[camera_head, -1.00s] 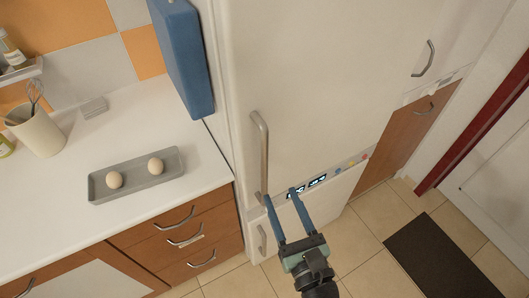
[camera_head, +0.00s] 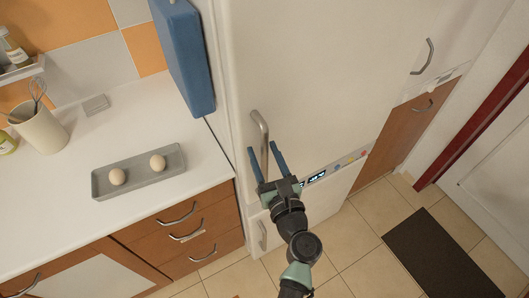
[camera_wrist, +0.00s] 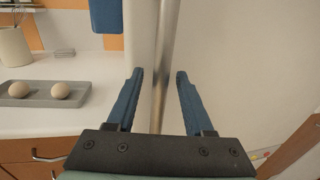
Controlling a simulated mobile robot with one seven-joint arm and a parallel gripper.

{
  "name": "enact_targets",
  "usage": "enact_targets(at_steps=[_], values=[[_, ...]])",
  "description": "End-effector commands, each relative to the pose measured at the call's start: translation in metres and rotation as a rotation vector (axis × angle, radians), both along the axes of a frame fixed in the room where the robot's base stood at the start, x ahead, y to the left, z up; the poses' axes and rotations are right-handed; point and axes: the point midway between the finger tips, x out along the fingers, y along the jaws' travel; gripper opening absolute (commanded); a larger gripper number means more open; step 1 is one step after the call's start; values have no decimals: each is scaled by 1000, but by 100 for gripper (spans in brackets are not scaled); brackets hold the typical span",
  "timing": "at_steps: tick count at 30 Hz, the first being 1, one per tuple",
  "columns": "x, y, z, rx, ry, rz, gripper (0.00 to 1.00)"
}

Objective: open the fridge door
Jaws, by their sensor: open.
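The fridge (camera_head: 320,80) is tall and white, and its door is shut. Its long grey vertical handle (camera_head: 260,128) is on the left side of the door. My gripper (camera_head: 262,149) is open in front of the handle's lower part, with its two blue fingers pointing up. In the wrist view, the handle (camera_wrist: 163,70) runs between the two fingertips of my gripper (camera_wrist: 160,72). Whether the fingers touch the handle I cannot tell. The handle's lower end is hidden behind my gripper in the head view.
A white counter (camera_head: 60,195) with a grey tray (camera_head: 137,185) of two eggs stands left of the fridge. A blue box-like object (camera_head: 183,55) hangs beside the fridge. A small lower handle (camera_head: 262,236) is below. Tiled floor (camera_head: 365,260) is clear at right, with a dark mat (camera_head: 440,255).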

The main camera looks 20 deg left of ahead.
Motion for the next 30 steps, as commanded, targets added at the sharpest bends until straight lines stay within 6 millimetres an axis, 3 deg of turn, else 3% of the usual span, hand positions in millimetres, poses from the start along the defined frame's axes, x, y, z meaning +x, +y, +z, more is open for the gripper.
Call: enact_targets(at_steps=[1, 10, 30], values=[[0, 0, 0, 0, 0, 0, 52], [0, 0, 0, 0, 0, 0, 0], [0, -1, 0, 0, 0, -1, 0]])
